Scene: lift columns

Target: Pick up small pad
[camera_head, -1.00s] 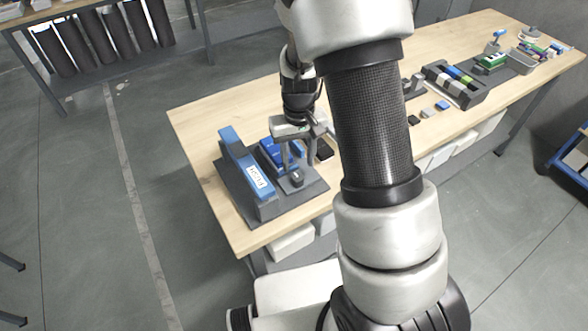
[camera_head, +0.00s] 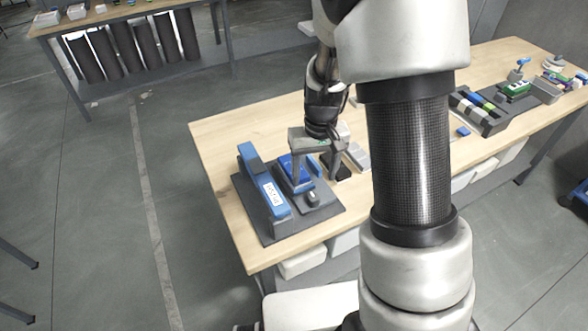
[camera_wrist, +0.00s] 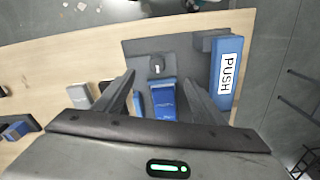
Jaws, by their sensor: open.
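My gripper (camera_head: 313,180) is open and empty, pointing down over the dark grey fixture plate (camera_head: 255,220). In the wrist view, its two fingers (camera_wrist: 159,82) stand either side of a blue block (camera_wrist: 162,98), with clear gaps. The block also shows in the head view (camera_head: 290,168), partly behind a finger. I cannot tell for sure which thing is the small pad. A flat black piece (camera_head: 343,172) and light grey pieces (camera_head: 358,155) lie right of the plate. In the wrist view, a grey piece (camera_wrist: 79,95) is left of the fingers.
A blue lever marked PUSH (camera_head: 268,190) stands along the plate's left side. A small grey knob (camera_head: 312,197) sits near the plate's front. The wooden table's (camera_head: 212,140) left end is clear.

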